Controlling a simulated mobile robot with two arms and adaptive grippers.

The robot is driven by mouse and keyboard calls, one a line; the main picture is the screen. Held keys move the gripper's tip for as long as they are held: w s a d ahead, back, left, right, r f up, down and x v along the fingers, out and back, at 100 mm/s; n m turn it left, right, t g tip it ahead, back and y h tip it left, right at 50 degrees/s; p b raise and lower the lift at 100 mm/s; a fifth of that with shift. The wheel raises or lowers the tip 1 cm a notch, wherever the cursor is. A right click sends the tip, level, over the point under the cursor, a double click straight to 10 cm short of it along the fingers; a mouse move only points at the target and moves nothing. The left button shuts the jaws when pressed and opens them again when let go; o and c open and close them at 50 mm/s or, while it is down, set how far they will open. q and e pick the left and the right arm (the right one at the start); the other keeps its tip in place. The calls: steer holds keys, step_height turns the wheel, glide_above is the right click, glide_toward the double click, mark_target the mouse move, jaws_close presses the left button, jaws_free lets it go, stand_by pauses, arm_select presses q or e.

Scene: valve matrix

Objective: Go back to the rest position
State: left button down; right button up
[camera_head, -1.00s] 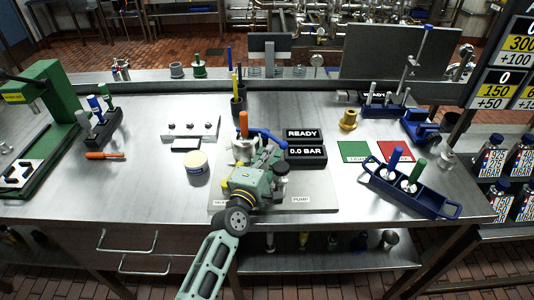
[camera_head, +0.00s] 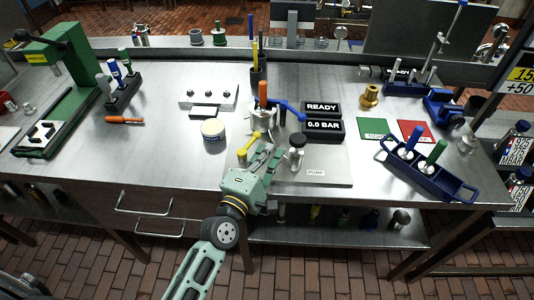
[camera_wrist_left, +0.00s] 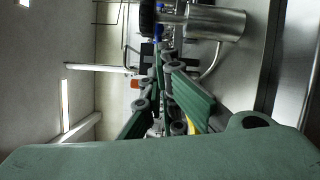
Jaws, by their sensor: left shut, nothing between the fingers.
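My left gripper (camera_head: 270,155) is shut and empty. It is over the front part of the grey test plate (camera_head: 325,173), close to the table's front edge. Beside its fingers stand a valve fixture with an orange handle (camera_head: 263,93), a blue lever (camera_head: 290,109) and a yellow handle (camera_head: 250,142). The pump with a dark knob (camera_head: 297,140) stands just right of the fingers. I cannot tell whether the fingers touch any of these. The left wrist view shows the green fingers (camera_wrist_left: 168,95) close together. My right gripper is in neither view.
The READY display (camera_head: 321,107) and the 0.0 BAR display (camera_head: 324,126) stand behind the pump. A cream-lidded jar (camera_head: 213,129) is to the left. A blue tray (camera_head: 437,179) with valves lies at the right. The bare steel front left of the table is free.

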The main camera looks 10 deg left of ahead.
arm_select(q)
steer(key=shift+s, duration=0.3)
